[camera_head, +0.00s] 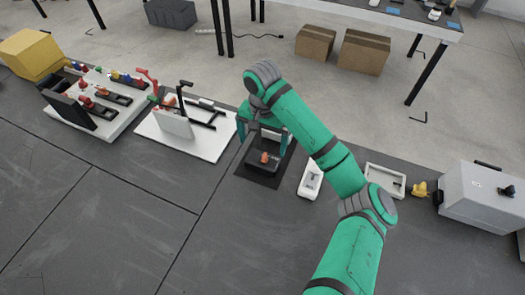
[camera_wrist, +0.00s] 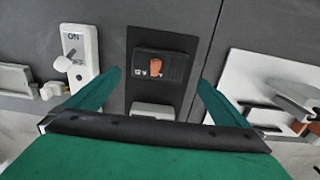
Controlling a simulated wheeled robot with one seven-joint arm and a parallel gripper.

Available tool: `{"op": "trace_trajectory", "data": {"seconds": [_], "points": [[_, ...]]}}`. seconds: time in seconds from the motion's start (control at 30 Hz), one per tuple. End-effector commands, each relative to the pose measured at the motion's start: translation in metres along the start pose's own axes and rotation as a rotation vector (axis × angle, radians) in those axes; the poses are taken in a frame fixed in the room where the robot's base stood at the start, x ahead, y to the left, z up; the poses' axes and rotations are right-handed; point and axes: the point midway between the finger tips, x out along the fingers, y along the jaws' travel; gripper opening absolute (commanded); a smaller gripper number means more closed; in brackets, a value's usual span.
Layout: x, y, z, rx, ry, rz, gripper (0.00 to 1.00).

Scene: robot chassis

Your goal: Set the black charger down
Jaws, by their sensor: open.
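The black charger (camera_head: 261,166), a small black box with an orange knob, rests on a dark mat (camera_head: 251,177) on the grey bench. In the wrist view the charger (camera_wrist: 176,71) shows the orange knob and small white lettering. My gripper (camera_head: 263,144) is over the mat with its two green fingers apart, one on each side of the charger. In the wrist view the open fingers (camera_wrist: 159,80) stand clear of the charger's sides, with nothing held between them. A pale block (camera_wrist: 152,111) lies just below the charger in that view, partly hidden by my gripper.
A white board with a black-handled clamp (camera_head: 172,125) lies left of the mat, and a board of coloured parts (camera_head: 119,119) further left. A white ON/OFF switch (camera_head: 311,180) and a white tray (camera_head: 384,178) lie right. The bench front is clear.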

Motion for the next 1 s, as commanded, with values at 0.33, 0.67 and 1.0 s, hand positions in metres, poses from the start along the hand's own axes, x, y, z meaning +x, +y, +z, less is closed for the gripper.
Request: {"op": "trace_trajectory", "data": {"seconds": [0.33,0.67,1.0], "points": [[-0.031,0.001,0.000,0.000,0.001,0.001,1.00],[-0.031,0.000,0.000,0.001,0.000,0.000,1.00],[-0.004,0.000,0.001,0.002,-0.004,-0.001,1.00]]}}
